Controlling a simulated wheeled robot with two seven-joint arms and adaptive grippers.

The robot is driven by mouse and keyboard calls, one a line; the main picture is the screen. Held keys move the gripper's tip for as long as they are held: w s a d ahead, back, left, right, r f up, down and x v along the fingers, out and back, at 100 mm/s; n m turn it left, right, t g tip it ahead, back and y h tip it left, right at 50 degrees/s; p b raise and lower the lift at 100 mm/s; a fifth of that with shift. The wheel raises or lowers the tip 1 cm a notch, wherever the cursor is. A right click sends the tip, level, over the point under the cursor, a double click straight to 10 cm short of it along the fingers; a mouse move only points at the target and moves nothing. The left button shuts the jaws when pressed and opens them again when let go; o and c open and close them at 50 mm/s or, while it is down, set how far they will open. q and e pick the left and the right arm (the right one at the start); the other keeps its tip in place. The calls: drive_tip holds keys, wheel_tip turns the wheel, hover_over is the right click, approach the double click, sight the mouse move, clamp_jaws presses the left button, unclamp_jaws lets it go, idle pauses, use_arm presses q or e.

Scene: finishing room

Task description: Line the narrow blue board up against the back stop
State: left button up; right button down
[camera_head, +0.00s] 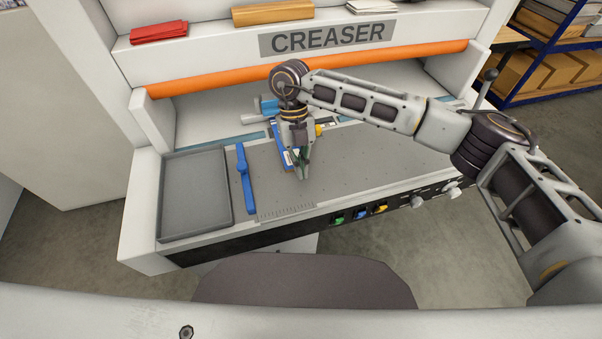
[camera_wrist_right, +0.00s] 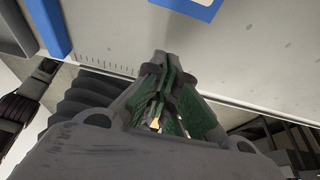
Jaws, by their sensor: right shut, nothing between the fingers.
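The narrow blue board (camera_head: 285,158) lies on the grey bed of the creaser (camera_head: 350,168), partly hidden behind my right gripper and wrist. A blue edge with a white patch, likely this board, shows at the top of the right wrist view (camera_wrist_right: 196,8). My right gripper (camera_head: 302,176) is shut and empty, just in front of and to the right of the board's near end. In the right wrist view its fingertips (camera_wrist_right: 163,55) are together, apart from the blue edge. The back stop is hard to make out behind my wrist; a bluish strip (camera_head: 235,142) runs along the bed's back. My left gripper is not in view.
A blue bar (camera_head: 245,178) lies on the bed's left, beside an empty grey tray (camera_head: 195,195). An orange roller (camera_head: 220,83) crosses above the bed. Buttons and knobs (camera_head: 360,213) line the front edge. The bed's front middle is clear.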

drive_tip(key=v, duration=0.6)
drive_tip(key=shift+b, duration=0.35)
drive_tip(key=shift+s+f, duration=0.1)
drive_tip(key=shift+s, duration=0.05)
